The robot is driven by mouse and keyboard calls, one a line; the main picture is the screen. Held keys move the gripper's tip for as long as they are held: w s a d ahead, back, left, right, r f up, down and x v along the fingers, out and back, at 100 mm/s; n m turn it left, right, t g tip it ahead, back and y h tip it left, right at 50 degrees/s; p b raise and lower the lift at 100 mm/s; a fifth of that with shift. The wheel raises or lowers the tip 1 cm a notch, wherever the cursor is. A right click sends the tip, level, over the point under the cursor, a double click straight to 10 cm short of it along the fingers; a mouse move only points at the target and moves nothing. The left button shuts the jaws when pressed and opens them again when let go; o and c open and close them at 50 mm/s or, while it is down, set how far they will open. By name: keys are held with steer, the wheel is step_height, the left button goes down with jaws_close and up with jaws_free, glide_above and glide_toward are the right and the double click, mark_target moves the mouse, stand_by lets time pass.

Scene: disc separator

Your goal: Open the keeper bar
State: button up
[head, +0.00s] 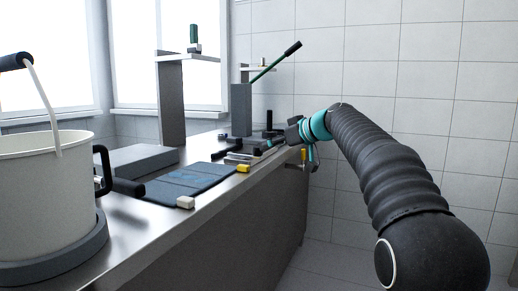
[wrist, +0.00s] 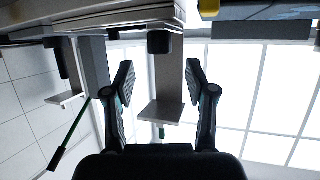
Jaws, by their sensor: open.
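My gripper (wrist: 159,66) is open in the wrist view, its two dark fingers apart with nothing held between them. A short black knob (wrist: 159,42) on a pale flat piece (wrist: 125,20) shows just beyond the fingertips, roughly between them, and looks apart from both. It may belong to the keeper bar, but I cannot tell for sure. In the head view my gripper (head: 296,131) is at the far end of the bench, beside low dark parts (head: 262,137). My arm hides part of that area, and no keeper bar can be clearly picked out.
The steel bench (head: 152,222) carries a large white pot (head: 45,170) and a blue mat (head: 190,180) with yellow (head: 243,169) and white (head: 186,202) blocks. A tall grey post (head: 171,105) and a green lever (head: 275,62) rise behind. The tiled wall is right.

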mark_target(258, 147)
steer(key=shift+x, duration=3.15)
jaws_close()
